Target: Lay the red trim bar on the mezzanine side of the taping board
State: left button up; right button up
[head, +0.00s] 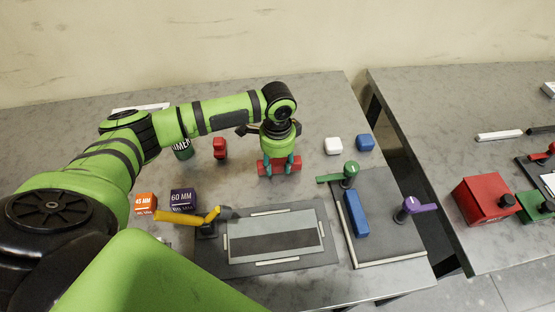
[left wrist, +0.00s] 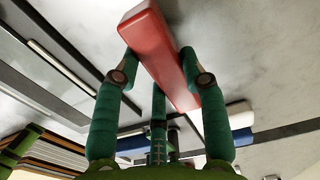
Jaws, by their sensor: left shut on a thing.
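The red trim bar (head: 280,168) is held crosswise in the fingers of my left gripper (head: 278,160). The left wrist view shows the bar (left wrist: 165,60) between the fingers, with the grey table behind it. I cannot tell how far it is above the table. The gripper is behind two dark boards. One board (head: 378,185) carries a blue bar (head: 355,214), a green-handled clamp (head: 349,171) and a purple-handled clamp (head: 408,206). The other board (head: 210,262) has a pale framed panel and a yellow-handled clamp (head: 190,217). Which is the taping board is not clear. My right gripper is out of view.
White (head: 333,146) and blue (head: 365,142) blocks stand right of the gripper; a red item (head: 220,148) stands left. A gap separates the second table (head: 450,110), with a red box (head: 480,201).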

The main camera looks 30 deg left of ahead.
pick_arm(q)
jog(key=o, duration=1.3)
notch_tip(320, 180, up, 12)
